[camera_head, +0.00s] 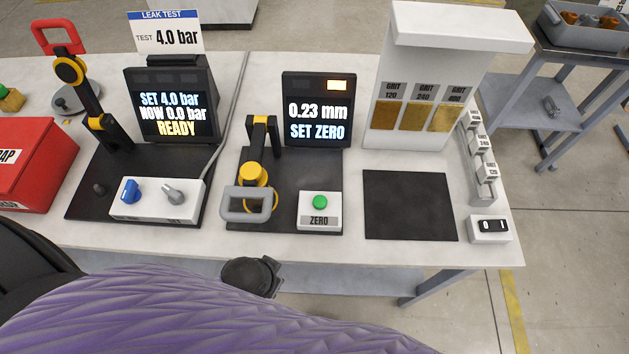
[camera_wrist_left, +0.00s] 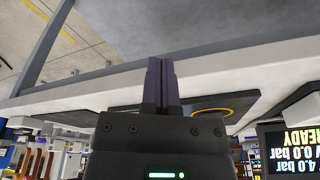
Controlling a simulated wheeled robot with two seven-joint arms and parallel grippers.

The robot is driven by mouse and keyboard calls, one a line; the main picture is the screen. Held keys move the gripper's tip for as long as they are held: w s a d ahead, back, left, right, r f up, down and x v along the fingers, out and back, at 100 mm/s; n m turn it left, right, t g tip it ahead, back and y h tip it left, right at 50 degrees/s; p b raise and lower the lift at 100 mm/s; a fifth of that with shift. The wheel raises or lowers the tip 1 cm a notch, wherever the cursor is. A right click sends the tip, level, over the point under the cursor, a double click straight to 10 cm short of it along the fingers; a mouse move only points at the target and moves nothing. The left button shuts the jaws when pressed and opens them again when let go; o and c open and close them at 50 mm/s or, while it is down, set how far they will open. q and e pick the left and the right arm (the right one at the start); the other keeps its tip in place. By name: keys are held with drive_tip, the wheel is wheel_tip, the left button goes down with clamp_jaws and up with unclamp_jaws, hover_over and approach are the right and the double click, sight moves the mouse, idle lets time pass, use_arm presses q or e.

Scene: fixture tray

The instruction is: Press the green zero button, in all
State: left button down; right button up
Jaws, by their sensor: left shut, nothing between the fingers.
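The green zero button (camera_head: 319,202) sits on a white box labelled ZERO (camera_head: 320,222), on the dark base of the gauge station. The gauge display (camera_head: 317,112) above it reads 0.23 mm and SET ZERO, with a lit orange patch at its top right. My left gripper (camera_wrist_left: 162,62) shows in the left wrist view, shut and empty, with the bench edge around it. I cannot make out the green button in that view. I cannot clearly make out the left fingers in the head view, and my right gripper is not in view.
A gauge stand with a grey loop handle (camera_head: 247,204) stands left of the button box. A leak-test station with a display (camera_head: 172,103) is further left. A bare black mat (camera_head: 409,205) lies to the right, with a white switch box (camera_head: 489,229) beyond it.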

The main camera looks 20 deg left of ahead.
use_arm(q)
drive_tip(key=w+d+r+t+h+p, duration=0.1)
drive_tip(key=w+d+r+p, duration=0.15)
drive_tip(key=r, duration=0.45)
drive_tip(key=w+d+r+t+p, duration=0.1)
drive_tip(key=w+r+p, duration=0.15)
drive_tip(key=r, duration=0.35)
drive_tip(key=w+d+r+t+h+p, duration=0.1)
drive_tip(key=w+r+p, duration=0.15)
drive_tip(key=r, duration=0.45)
drive_tip(key=w+f+n+t+h+p, duration=0.1)
drive_tip(key=w+f+n, duration=0.3)
drive_tip(key=w, duration=0.6)
drive_tip(key=shift+a+f+n+t+h, duration=0.15)
drive_tip(key=shift+f+n+t+h, duration=0.2)
drive_tip(key=shift+t+h, duration=0.4)
drive_tip(key=shift+r, duration=0.1)
